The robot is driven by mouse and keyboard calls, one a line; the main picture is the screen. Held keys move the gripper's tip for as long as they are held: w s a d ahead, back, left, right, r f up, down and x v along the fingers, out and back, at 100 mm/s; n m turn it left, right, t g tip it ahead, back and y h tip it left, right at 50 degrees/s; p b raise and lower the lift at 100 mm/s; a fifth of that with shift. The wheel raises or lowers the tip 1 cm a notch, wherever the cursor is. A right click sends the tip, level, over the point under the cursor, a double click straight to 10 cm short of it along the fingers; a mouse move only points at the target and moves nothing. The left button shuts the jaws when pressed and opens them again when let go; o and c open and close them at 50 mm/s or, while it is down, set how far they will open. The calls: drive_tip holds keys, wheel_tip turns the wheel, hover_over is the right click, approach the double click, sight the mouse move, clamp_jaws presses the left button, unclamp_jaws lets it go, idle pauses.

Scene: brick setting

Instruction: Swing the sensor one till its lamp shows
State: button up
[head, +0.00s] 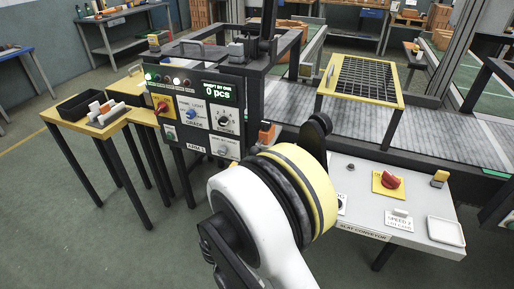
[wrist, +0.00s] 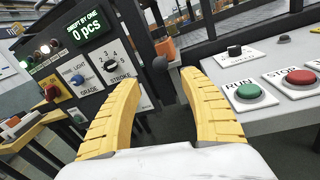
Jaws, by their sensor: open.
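A dark control panel (head: 196,110) stands left of centre in the head view and also shows in the wrist view (wrist: 75,62). It carries a display reading 0 pcs, a row of small lamps (head: 166,79), a blue knob (head: 190,114) and a black STROKE knob (head: 223,121). I cannot tell which part is the sensor. An orange block (wrist: 165,48) with a dark round knob (wrist: 160,63) beside it lies beyond my fingertips. My gripper (wrist: 160,82) is open and empty, its yellow fingers apart before the panel's right side. In the head view my arm hides the gripper.
A conveyor (head: 440,133) with a yellow-framed grid (head: 362,82) runs behind. At right a white console (head: 360,185) bears a red knob (head: 390,180); the wrist view shows green RUN (wrist: 249,91) and red STOP (wrist: 301,77) buttons. A yellow-edged table (head: 125,116) stands left.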

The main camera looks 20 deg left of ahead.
sight(254, 154)
drive_tip(key=w+b, duration=0.1)
drive_tip(key=w, duration=0.8)
drive_tip(key=shift+w+a+f, duration=0.1)
drive_tip(key=shift+w+a, duration=0.05)
drive_tip(key=shift+w, duration=0.2)
drive_tip(key=shift+w+a, duration=0.1)
drive_tip(key=shift+w, duration=0.4)
clamp_jaws()
